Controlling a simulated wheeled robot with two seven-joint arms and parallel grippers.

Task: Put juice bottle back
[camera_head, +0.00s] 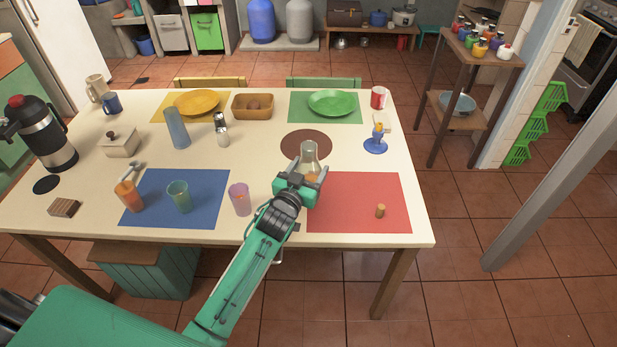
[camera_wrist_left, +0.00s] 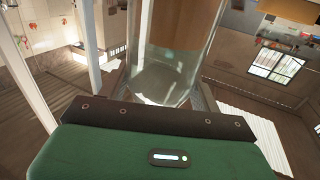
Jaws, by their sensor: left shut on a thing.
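The clear glass juice bottle (camera_head: 309,152), with some orange in its lower part, is upright in the jaws of my left gripper (camera_head: 309,173). In the wrist view the bottle's clear glass (camera_wrist_left: 165,75) fills the upper middle between the fingers, with an orange-brown part at the top. In the head view the bottle overlaps the front of a round brown mat (camera_head: 300,138); I cannot tell whether it touches the table. A small cork (camera_head: 380,211) stands on the red placemat (camera_head: 345,190). My right gripper is out of view.
A purple glass (camera_head: 239,199) stands just left of my left gripper. A teal glass (camera_head: 179,197) and an orange dispenser (camera_head: 129,196) are on the blue placemat (camera_head: 208,205). A blue egg cup (camera_head: 376,145) is at right. Salt and pepper shakers (camera_head: 222,135) stand behind.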

